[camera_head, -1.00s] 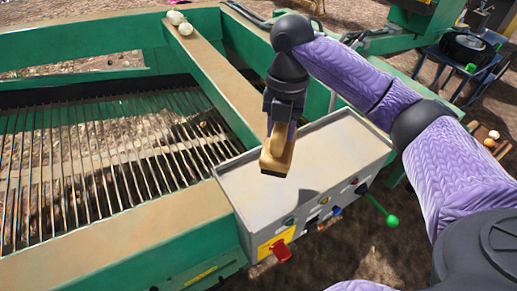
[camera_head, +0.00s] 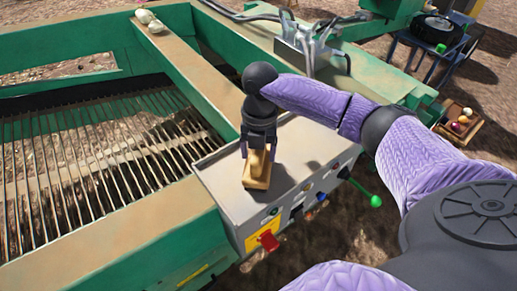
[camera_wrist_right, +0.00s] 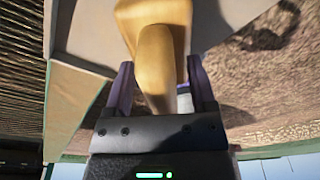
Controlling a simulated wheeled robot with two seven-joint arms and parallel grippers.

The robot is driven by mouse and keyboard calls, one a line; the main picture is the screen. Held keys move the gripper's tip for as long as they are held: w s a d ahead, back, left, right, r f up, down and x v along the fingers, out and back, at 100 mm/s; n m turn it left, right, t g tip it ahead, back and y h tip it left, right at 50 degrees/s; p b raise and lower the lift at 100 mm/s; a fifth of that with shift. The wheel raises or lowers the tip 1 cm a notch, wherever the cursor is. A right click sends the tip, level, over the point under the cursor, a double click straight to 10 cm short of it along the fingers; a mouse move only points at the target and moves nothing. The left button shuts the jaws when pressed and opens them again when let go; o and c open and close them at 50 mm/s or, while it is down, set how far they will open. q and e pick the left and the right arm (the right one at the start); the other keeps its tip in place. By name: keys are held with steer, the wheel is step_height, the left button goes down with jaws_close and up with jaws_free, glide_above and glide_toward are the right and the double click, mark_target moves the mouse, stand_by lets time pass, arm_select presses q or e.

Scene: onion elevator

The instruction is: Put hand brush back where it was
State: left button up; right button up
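The hand brush (camera_head: 257,172), with a tan wooden body, stands on the grey top of the control box (camera_head: 310,135), near its left front part. My right gripper (camera_head: 259,150) is above the brush, its fingers on either side of the handle. In the right wrist view the brush handle (camera_wrist_right: 156,60) lies between the spread purple fingers of my right gripper (camera_wrist_right: 160,88), with a gap beside the right finger. The gripper looks open around the handle. The bristles are hidden. My left gripper is not in view.
The control box front carries a red switch (camera_head: 268,241), knobs and a green-tipped lever (camera_head: 375,201). A barred conveyor (camera_head: 90,160) lies to the left. A wooden crate (camera_head: 460,121) with onions stands at right.

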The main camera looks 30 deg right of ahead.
steer(key=r, duration=0.4)
steer(key=w+r, duration=0.1)
steer(key=r, duration=0.3)
steer(key=d+r, duration=0.1)
steer(key=r, duration=0.3)
steer(key=shift+w+p, duration=0.2)
steer(key=shift+p, duration=0.2)
